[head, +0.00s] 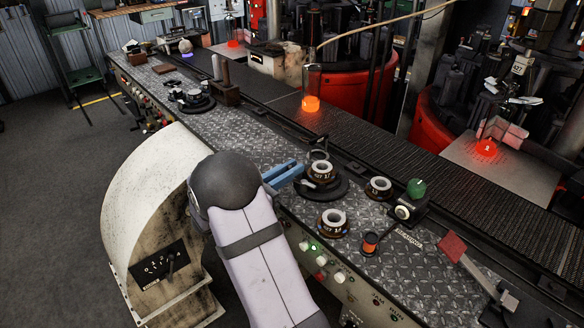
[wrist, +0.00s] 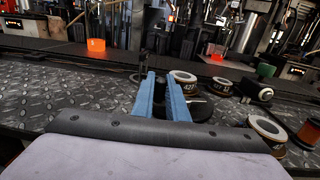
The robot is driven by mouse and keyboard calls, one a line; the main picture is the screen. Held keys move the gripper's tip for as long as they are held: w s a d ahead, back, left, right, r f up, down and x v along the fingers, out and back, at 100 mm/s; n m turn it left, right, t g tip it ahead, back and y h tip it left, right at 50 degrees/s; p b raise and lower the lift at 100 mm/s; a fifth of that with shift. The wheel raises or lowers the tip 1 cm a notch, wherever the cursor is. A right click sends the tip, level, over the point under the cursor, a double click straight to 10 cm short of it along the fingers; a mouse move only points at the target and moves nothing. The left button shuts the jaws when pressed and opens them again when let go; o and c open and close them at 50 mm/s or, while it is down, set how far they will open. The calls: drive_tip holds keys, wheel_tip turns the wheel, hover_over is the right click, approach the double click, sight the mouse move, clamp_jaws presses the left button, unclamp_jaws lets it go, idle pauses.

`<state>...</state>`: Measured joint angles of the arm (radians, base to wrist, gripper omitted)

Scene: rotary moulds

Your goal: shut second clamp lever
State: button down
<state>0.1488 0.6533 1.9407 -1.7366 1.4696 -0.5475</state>
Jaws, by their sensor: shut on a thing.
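A mould ring (head: 321,172) with a pale top and brown labelled body stands on a round black base (head: 338,190) on the near bench. In the wrist view the ring (wrist: 184,78) is just right of the fingers. My gripper (head: 298,168) reaches in from the left with its blue fingers at the base's left edge. In the wrist view my gripper (wrist: 164,78) has its fingers around a thin dark part, seemingly the clamp lever (wrist: 160,92). Most of that lever is hidden by the fingers.
Two loose rings, one (head: 379,188) right and one (head: 332,222) in front, stand near the base. A green-knobbed device (head: 415,190), an orange spool (head: 370,243) and a red-handled lever (head: 453,247) are farther right. A dark conveyor (head: 440,165) runs behind.

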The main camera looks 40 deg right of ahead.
drive_tip(key=n+t, duration=0.2)
drive_tip(key=a+t, duration=0.1)
drive_tip(key=t, duration=0.1)
drive_tip(key=shift+s+n+y+b, duration=0.3)
drive_tip(key=shift+n+b, duration=0.1)
drive_tip(key=n+t+b, duration=0.1)
drive_tip(key=t+y, duration=0.1)
drive_tip(key=n+t+b, duration=0.1)
drive_tip(key=shift+s+a+f+n+t+y+b, duration=0.15)
drive_tip(key=shift+s+a+n+t+y+b, duration=0.15)
drive_tip(key=shift+a+t, duration=0.1)
drive_tip(key=n+t+y+b, duration=0.1)
drive_tip(key=b, duration=0.1)
drive_tip(key=n+t+y+b, duration=0.1)
drive_tip(key=b, duration=0.2)
drive_tip(key=shift+s+a+t+b, duration=0.2)
drive_tip(key=shift+a+t+b, duration=0.1)
drive_tip(key=shift+t, duration=0.1)
drive_tip(key=shift+b, duration=0.7)
drive_tip(key=shift+a+n+t+y, duration=0.1)
drive_tip(key=shift+n+t+y, duration=0.2)
drive_tip(key=shift+r+b, duration=0.3)
drive_tip(key=shift+b, duration=0.15)
drive_tip(key=c, duration=1.7)
unclamp_jaws()
drive_tip(key=shift+c, duration=0.2)
